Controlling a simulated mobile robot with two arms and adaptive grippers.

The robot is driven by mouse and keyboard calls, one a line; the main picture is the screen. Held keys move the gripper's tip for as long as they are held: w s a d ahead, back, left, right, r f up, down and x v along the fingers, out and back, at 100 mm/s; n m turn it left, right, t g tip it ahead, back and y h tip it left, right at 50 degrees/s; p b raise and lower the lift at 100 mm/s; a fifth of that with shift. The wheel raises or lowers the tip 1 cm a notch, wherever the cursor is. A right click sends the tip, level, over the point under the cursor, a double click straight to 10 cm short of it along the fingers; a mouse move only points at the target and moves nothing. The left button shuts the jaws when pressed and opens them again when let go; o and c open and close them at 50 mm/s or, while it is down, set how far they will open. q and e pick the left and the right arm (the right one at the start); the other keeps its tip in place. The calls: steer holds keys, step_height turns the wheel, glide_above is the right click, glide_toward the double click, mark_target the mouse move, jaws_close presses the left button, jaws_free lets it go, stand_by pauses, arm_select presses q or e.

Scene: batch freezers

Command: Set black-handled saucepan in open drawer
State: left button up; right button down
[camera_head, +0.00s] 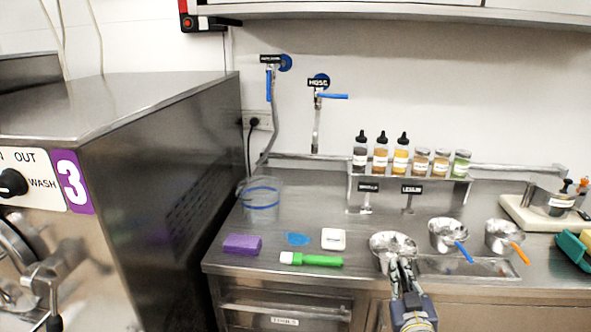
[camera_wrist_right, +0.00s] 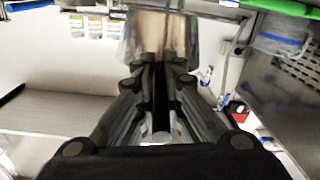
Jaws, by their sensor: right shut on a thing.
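A metal saucepan (camera_head: 391,242) is at the counter's front edge, with its bowl just beyond my right gripper (camera_head: 401,266). The right gripper is shut on its handle, which the fingers mostly hide. In the right wrist view the saucepan's metal bowl (camera_wrist_right: 160,32) shows past the fingertips (camera_wrist_right: 160,78). I cannot tell whether the pan touches the counter. A drawer front (camera_head: 285,318) with a bar handle and a label is below the counter at left of the pan; I cannot see an opening in it. My left gripper is not in view.
Saucepans with a blue handle (camera_head: 447,235) and an orange handle (camera_head: 504,238) stand to the right. A green brush (camera_head: 311,259), purple sponge (camera_head: 242,244), white box (camera_head: 333,239) and clear container (camera_head: 261,199) are left. Bottles and jars line a shelf (camera_head: 410,177). A large machine (camera_head: 160,150) stands left.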

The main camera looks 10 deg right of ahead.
steer(key=s+a+r+n+y, duration=0.2)
steer(key=s+a+r+y, duration=0.2)
steer(key=s+a, duration=0.95)
steer(key=s+f, duration=0.3)
steer(key=s, duration=0.5)
steer(key=shift+s+d, duration=0.3)
steer(key=shift+d, duration=0.15)
steer(key=shift+w, duration=0.1)
steer(key=w+d+h, duration=0.1)
steer(key=w+d, duration=0.3)
steer(key=w, duration=0.3)
steer(key=w+d+m+h, duration=0.1)
steer(key=w+d, duration=0.3)
steer(key=w, duration=0.3)
steer(key=w+d+f+h, duration=0.1)
steer(key=w+d+h, duration=0.1)
steer(key=w+d, duration=0.2)
steer(key=shift+w+d+f+m, duration=0.1)
steer(key=shift+w+m, duration=0.3)
steer(key=shift+w, duration=1.35)
steer(key=shift+w+d, duration=0.4)
